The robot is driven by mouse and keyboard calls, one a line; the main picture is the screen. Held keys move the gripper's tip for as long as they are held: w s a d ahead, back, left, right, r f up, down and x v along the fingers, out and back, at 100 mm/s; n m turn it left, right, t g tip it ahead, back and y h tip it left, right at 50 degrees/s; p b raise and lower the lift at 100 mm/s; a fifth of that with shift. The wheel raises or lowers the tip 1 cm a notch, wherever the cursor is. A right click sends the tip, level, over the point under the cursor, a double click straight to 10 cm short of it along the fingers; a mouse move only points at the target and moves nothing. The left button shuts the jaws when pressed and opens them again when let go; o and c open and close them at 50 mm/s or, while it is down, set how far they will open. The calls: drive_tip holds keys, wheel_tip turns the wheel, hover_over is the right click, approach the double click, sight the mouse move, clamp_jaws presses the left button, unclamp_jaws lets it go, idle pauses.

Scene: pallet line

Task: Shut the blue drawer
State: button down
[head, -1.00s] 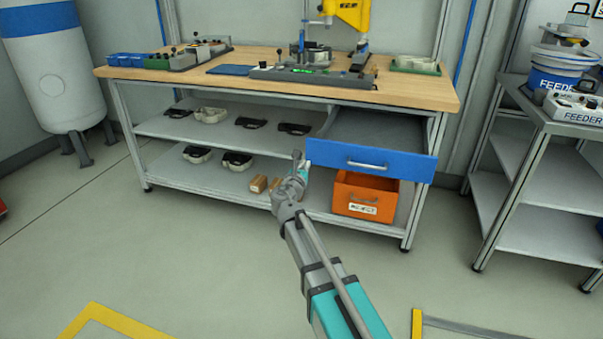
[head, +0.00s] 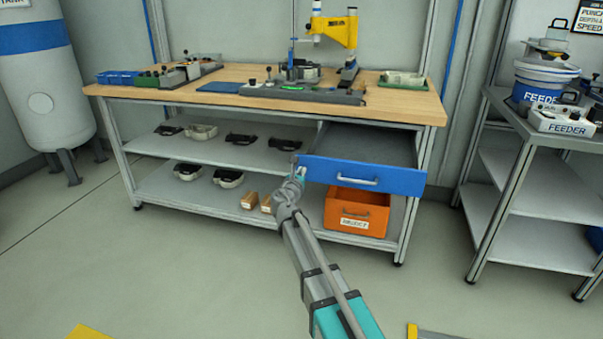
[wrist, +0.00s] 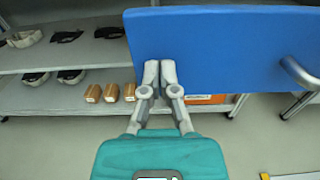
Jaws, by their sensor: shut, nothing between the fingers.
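The blue drawer (head: 386,181) under the right part of the workbench stands open, with its grey inside showing behind the front. Its silver handle (head: 343,180) is at the middle of the front. My gripper (head: 298,163) is at the left end of the drawer front, away from the handle. In the wrist view the closed fingers (wrist: 159,66) overlap the lower left part of the blue front (wrist: 215,50); whether they touch it I cannot tell. The fingers hold nothing. The handle shows at the right edge of the wrist view (wrist: 301,72).
An orange bin (head: 374,205) stands on the lower shelf below the drawer. Small brown blocks (head: 250,200) and several black and white parts lie on the shelves left of it. A feeder table (head: 530,170) stands at right.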

sight(314, 149)
drive_tip(key=shift+w, duration=0.1)
drive_tip(key=x, duration=3.2)
drive_tip(key=shift+s+a+f, duration=0.1)
drive_tip(key=shift+s+a, duration=0.05)
drive_tip(key=shift+s, duration=0.5)
drive_tip(key=v, duration=1.3)
drive_tip(key=shift+s+a, duration=0.15)
drive_tip(key=shift+s, duration=0.15)
